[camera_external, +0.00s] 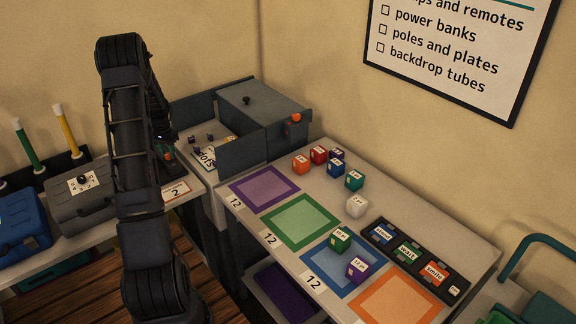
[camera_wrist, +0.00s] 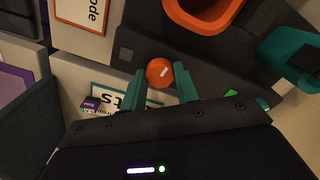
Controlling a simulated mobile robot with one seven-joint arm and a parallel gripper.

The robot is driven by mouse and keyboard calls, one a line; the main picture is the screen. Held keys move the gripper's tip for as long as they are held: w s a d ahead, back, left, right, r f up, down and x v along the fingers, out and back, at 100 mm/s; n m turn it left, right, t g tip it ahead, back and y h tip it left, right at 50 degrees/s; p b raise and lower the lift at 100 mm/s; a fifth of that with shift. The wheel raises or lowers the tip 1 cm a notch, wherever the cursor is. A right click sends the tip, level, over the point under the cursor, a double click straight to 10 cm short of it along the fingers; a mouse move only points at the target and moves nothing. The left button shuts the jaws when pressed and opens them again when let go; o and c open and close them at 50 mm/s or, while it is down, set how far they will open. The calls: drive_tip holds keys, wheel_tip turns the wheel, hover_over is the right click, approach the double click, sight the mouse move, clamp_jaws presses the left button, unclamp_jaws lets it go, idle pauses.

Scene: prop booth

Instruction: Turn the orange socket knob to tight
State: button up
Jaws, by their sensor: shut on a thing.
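The round orange knob (camera_wrist: 160,72) sits on a dark panel in the wrist view, with a short white mark slanting across its face. The two teal fingers of my gripper (camera_wrist: 160,87) stand on its left and right sides, closed on it. A large orange ring-shaped socket (camera_wrist: 203,12) is just beyond the knob, cut off by the top edge. A small green patch (camera_wrist: 232,93) shows right of the fingers, partly hidden by my gripper. In the external view my arm mostly hides the gripper and the knob.
A teal part (camera_wrist: 290,50) with a black piece stands close on the right. A partly hidden sign (camera_wrist: 112,92) lies left of the fingers. In the external view a grey box (camera_external: 262,105) stands beyond the arm, and a table with coloured squares and cubes (camera_external: 340,240) is to the right.

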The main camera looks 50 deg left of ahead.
drive_tip(key=shift+m, duration=1.6)
drive_tip(key=o, duration=1)
drive_tip(key=shift+c, duration=0.2)
drive_tip(key=shift+r, duration=0.1)
wheel_tip(320, 180, up, 11)
drive_tip(key=shift+w, duration=0.1)
